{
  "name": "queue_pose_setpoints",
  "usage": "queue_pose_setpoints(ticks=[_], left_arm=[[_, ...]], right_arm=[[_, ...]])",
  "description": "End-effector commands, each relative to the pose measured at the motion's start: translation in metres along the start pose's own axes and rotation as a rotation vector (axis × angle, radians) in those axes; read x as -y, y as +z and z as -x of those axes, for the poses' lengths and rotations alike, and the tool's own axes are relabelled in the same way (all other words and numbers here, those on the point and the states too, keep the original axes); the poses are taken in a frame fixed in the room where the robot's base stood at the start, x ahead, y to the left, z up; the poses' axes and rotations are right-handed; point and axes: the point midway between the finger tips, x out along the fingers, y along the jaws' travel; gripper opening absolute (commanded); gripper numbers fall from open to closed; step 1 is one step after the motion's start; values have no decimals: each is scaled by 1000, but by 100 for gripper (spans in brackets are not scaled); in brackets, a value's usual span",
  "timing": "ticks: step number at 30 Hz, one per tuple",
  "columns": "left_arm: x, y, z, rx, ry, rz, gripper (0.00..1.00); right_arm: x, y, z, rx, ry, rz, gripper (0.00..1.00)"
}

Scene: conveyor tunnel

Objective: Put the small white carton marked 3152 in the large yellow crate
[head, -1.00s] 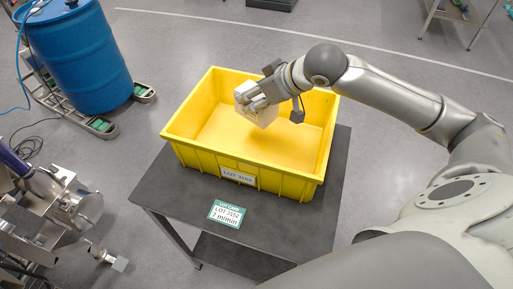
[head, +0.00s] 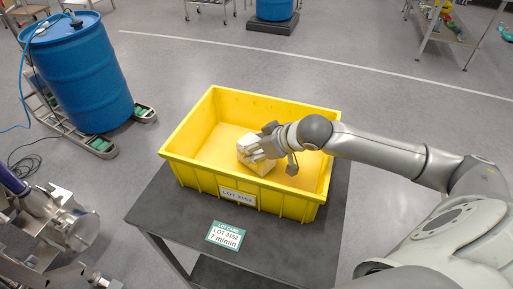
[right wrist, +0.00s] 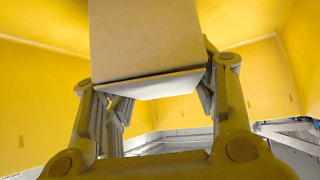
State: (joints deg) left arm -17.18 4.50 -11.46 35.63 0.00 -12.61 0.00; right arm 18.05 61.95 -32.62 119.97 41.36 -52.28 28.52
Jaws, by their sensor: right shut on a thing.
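The large yellow crate (head: 230,185) stands on a dark table, with a LOT 3152 label on its front wall. My right gripper (head: 258,150) is inside the crate's opening and shut on the small white carton (head: 250,160). The carton is tilted, near the middle of the crate. I cannot tell whether it touches the floor. In the right wrist view the carton (right wrist: 148,40) sits between the two fingers, with yellow walls around it. Its printed mark is not readable. My left gripper is not in view.
A green-and-white lot card (head: 226,235) lies on the dark table (head: 180,215) in front of the crate. A shelf (head: 445,30) is at the back right. No other objects show inside the crate.

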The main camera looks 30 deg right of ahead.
Motion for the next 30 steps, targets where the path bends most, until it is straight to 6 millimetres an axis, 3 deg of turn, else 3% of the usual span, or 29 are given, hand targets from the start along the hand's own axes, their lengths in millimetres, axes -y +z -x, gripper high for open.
queue_pose_setpoints(ticks=[11,12,17,30], left_arm=[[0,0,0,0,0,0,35],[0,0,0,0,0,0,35],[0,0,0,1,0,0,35],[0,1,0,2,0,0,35]], right_arm=[[0,5,-6,-2,0,1,19],[0,6,-6,-1,1,1,54],[0,6,-6,-1,1,1,75],[0,4,0,-2,1,2,75]])
